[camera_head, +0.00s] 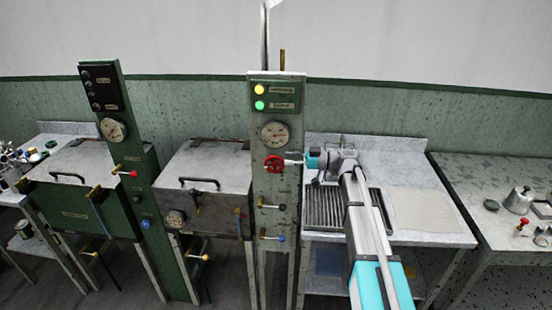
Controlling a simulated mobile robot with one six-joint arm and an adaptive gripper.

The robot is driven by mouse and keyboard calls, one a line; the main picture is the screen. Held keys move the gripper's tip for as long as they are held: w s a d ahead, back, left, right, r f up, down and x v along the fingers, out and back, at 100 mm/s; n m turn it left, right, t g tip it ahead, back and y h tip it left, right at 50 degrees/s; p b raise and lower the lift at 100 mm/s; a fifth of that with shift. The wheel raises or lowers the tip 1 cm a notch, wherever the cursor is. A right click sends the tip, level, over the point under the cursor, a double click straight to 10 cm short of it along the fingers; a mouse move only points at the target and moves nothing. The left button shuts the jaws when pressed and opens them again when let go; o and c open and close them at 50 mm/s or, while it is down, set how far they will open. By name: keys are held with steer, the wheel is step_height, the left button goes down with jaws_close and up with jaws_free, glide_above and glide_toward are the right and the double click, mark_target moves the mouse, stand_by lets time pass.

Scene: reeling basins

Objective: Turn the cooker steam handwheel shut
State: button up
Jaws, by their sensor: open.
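The red handwheel (274,165) sits on the front of the grey-green control column, below a round gauge. My arm reaches in from the lower right, and my gripper (292,161) points left at the right side of the handwheel. The gripper is open, with its fingertips at or very close to the wheel's rim. I cannot tell whether they touch it. The cooker (205,165) is a grey metal box with a lidded top, just left of the column.
A drain-rack bench (435,235) stands behind my arm. A green basin unit (75,210) stands left. A bench with metal pots (519,200) is far right.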

mark_target(281, 158)
steer(key=shift+w+a, duration=0.1)
steer(key=shift+a, duration=2.55)
